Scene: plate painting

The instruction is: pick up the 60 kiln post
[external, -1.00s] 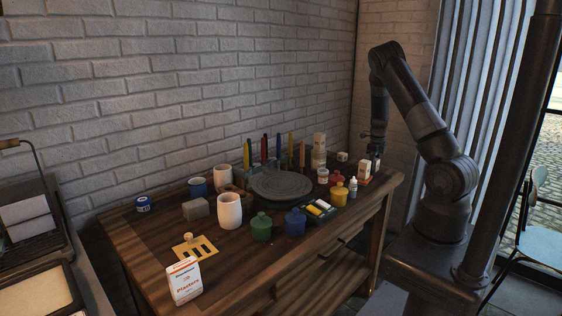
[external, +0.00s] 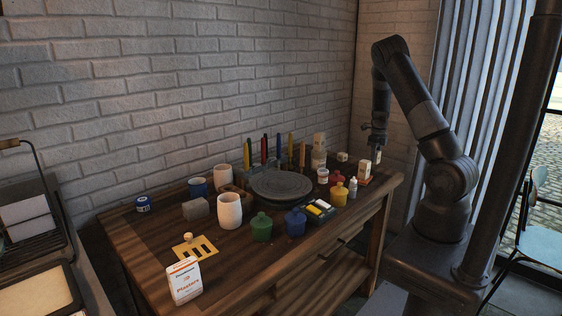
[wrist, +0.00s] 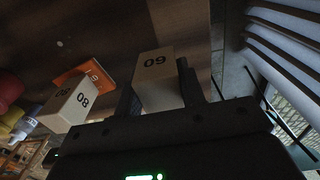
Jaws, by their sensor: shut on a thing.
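The 60 kiln post (wrist: 158,84) is a pale block whose dark number appears upside down in the wrist view. It sits between the two dark fingers of my gripper (wrist: 160,92), which is shut on it. In the external view, the post (external: 378,156) hangs below my gripper (external: 377,146) at the back right of the table. It appears raised a little above the tabletop. Its far faces are hidden.
A similar post marked 80 (wrist: 72,101) stands beside it, by an orange card (wrist: 91,74). In the external view, this post (external: 364,167) is left of my gripper. A small white block (external: 342,156), red jar (external: 336,177) and yellow jar (external: 338,195) stand farther left.

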